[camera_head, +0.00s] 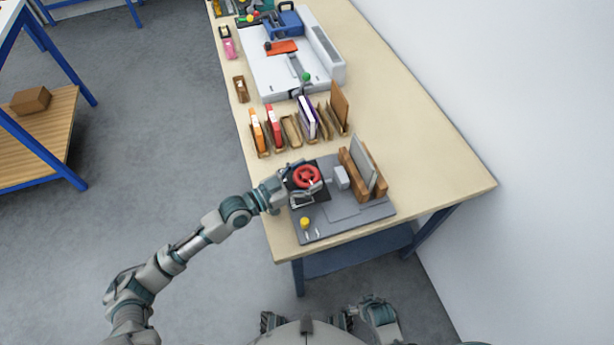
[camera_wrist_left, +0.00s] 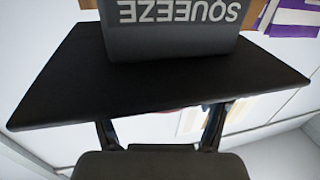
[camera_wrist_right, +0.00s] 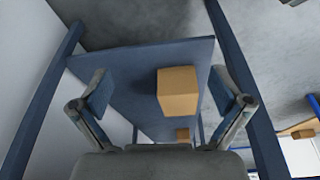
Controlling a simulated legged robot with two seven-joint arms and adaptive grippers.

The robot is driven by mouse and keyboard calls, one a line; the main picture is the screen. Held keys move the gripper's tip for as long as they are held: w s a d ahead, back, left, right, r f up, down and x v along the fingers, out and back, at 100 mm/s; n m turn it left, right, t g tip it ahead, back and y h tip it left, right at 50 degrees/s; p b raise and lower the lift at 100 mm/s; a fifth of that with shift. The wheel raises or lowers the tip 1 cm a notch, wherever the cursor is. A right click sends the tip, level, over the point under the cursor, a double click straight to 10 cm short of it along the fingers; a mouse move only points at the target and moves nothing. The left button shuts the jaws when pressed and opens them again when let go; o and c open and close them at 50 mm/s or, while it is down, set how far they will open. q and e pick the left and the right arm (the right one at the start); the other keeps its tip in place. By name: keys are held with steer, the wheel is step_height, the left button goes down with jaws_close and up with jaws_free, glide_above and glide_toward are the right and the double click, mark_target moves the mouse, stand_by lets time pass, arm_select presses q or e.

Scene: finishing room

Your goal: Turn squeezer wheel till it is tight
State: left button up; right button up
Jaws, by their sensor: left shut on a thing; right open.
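The squeezer wheel (camera_head: 307,177) is a red ring on a dark device on the grey mat (camera_head: 340,209) at the near end of the table. My left gripper (camera_head: 300,186) reaches in from the left and is shut on the wheel. In the left wrist view a dark block (camera_wrist_left: 180,30) lettered "SQUEEZE" and a black plate (camera_wrist_left: 150,85) hide most of the wheel; only a sliver of red shows past the plate's edge. My right gripper (camera_wrist_right: 160,105) is open and empty, below the tabletop, facing a blue shelf with a cardboard box (camera_wrist_right: 178,92).
A wooden press with a grey board (camera_head: 363,164) stands right of the wheel, with a small grey block (camera_head: 341,177) between. A yellow knob (camera_head: 305,223) is on the mat's near side. Several book holders (camera_head: 291,131) stand behind. The table's right side is clear.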

arm_select(q)
steer(key=m+g+b, duration=0.1)
steer(key=b, duration=0.4)
steer(key=shift+w+a+h, duration=0.15)
steer(key=shift+h, duration=0.15)
arm_select(e)
steer(key=w+a+r+t, duration=0.1)
steer(key=w+r+t, duration=0.2)
steer(key=r, duration=1)
steer(key=shift+w+r+y, duration=0.3)
steer(key=shift+w+r, duration=0.05)
steer(key=shift+w, duration=0.45)
steer(key=shift+a, duration=0.1)
arm_select(q)
steer(key=o, duration=1.1)
steer(key=shift+o, duration=0.2)
steer(key=shift+a+f, duration=0.1)
arm_select(e)
steer(key=shift+a, duration=0.15)
